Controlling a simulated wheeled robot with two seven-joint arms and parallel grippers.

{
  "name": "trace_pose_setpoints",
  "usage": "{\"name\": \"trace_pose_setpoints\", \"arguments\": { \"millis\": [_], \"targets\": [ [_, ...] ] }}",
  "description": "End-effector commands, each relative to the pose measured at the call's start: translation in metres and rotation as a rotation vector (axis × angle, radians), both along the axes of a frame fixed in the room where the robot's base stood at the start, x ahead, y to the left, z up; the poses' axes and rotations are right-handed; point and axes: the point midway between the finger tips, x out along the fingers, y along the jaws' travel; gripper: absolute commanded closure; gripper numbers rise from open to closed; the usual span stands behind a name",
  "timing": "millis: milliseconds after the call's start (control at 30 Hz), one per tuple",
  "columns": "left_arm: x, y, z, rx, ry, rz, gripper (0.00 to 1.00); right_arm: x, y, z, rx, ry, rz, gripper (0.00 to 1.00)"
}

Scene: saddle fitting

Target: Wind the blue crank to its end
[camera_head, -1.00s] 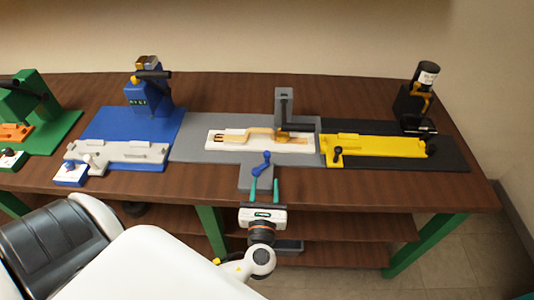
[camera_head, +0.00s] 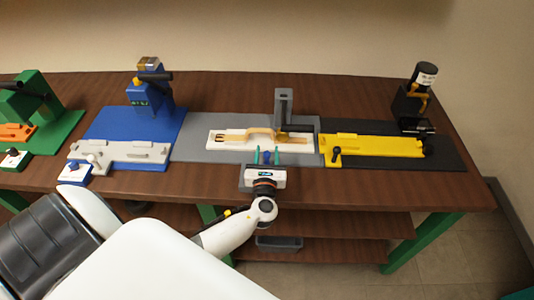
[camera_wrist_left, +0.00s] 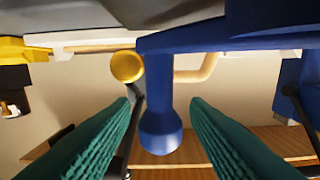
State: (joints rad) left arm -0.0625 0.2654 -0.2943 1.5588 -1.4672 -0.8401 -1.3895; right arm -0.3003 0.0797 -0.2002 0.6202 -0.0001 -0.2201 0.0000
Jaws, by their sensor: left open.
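The blue crank (camera_head: 265,157) is at the front of the grey fixture and is mostly hidden by my left gripper in the head view. In the left wrist view its blue arm and round-ended handle (camera_wrist_left: 159,125) hang between my teal fingers. My left gripper (camera_head: 266,156) is open around the handle, with a visible gap on each side in the left wrist view (camera_wrist_left: 161,102). The fixture holds a tan wooden piece (camera_head: 262,132) on a white bed (camera_head: 222,143). My right gripper is not in view.
A grey upright post (camera_head: 283,105) stands behind the bed. A yellow fixture (camera_head: 375,147) on a black base is to the right, with a black bottle-like device (camera_head: 424,85) behind it. A blue station (camera_head: 110,125) is to the left. The table (camera_head: 220,182) is bare along its front edge.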

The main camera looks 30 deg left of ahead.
Motion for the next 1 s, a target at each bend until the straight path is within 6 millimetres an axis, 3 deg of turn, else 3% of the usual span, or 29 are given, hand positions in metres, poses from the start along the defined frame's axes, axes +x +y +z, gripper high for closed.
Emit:
{"name": "trace_pose_setpoints", "arguments": {
  "millis": [67, 333, 667, 1000],
  "targets": [
    [0.0, 0.0, 0.0, 0.0, 0.0, 0.0, 0.58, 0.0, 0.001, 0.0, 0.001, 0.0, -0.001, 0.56],
    [0.0, 0.0, 0.0, 0.0, 0.0, 0.0, 1.0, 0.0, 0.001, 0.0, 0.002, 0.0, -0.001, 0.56],
    [0.0, 0.001, 0.0, -0.002, -0.001, 0.044, 1.0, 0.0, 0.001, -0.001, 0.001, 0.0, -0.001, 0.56],
    [0.002, 0.01, -0.002, -0.004, 0.0, 0.274, 1.0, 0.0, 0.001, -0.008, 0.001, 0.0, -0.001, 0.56]
  ]
}}
